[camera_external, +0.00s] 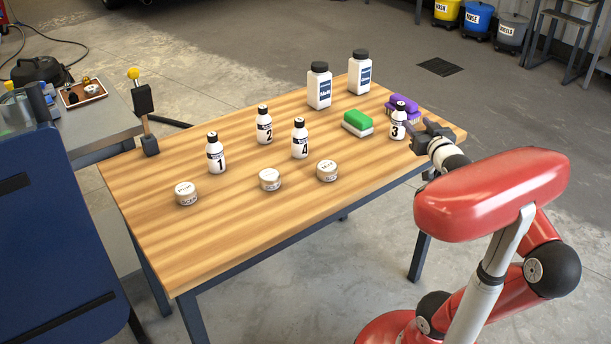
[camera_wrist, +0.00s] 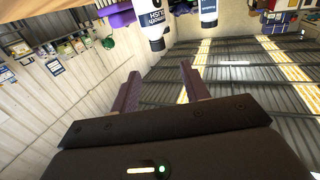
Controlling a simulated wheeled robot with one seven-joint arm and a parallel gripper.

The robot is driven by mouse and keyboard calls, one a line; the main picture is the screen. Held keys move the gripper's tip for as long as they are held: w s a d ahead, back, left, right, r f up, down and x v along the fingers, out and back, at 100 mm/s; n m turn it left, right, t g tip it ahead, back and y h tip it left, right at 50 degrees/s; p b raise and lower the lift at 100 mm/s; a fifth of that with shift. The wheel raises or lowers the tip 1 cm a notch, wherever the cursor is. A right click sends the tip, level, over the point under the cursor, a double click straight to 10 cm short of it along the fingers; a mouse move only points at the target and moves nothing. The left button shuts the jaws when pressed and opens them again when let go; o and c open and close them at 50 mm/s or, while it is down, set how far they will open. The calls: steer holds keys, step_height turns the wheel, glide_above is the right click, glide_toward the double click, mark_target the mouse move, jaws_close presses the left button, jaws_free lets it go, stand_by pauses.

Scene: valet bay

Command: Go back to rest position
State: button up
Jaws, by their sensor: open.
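My gripper (camera_external: 424,130) is at the right end of the wooden table (camera_external: 240,225), just right of the small white bottle marked 3 (camera_external: 397,130). It looks close to this bottle, but I cannot tell the exact gap. In the wrist view my gripper (camera_wrist: 160,80) has its two fingers apart, with nothing between them. Bottle 3 stands upright in front of the purple sponges (camera_external: 404,104). My arm reaches in from the lower right.
Bottles 1 (camera_external: 216,158), 2 (camera_external: 264,128) and 4 (camera_external: 299,142) stand on the table, with three round tins (camera_external: 270,180) in front. Two larger bottles (camera_external: 319,90) and a green-and-white sponge (camera_external: 357,124) are farther back. The table's front left is clear.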

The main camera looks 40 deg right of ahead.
steer(key=s+a+f+n+g+y+p, duration=0.1)
steer(key=a+f+g+y+p, duration=0.1)
steer(key=a, duration=0.4)
steer(key=s+a+f+n+g+y+p, duration=0.1)
steer(key=a+f+g+y+p, duration=0.1)
steer(key=a, duration=0.4)
step_height(320, 180, down, 2)
steer(key=shift+s+a+n+g+p, duration=0.2)
steer(key=shift+s+n+g+p, duration=0.15)
steer(key=shift+g, duration=0.25)
steer(key=shift+o, duration=0.2)
steer(key=s+a+f+n+g+y+p, duration=0.1)
steer(key=s+a+f+g+y+p, duration=0.1)
steer(key=s+a+f+g, duration=0.3)
steer(key=s+a, duration=0.3)
steer(key=a, duration=0.1)
steer(key=shift+s+a+f+n+g+y, duration=0.3)
steer(key=shift+s+a+f+n+g, duration=0.05)
steer(key=shift+a+f+g, duration=0.05)
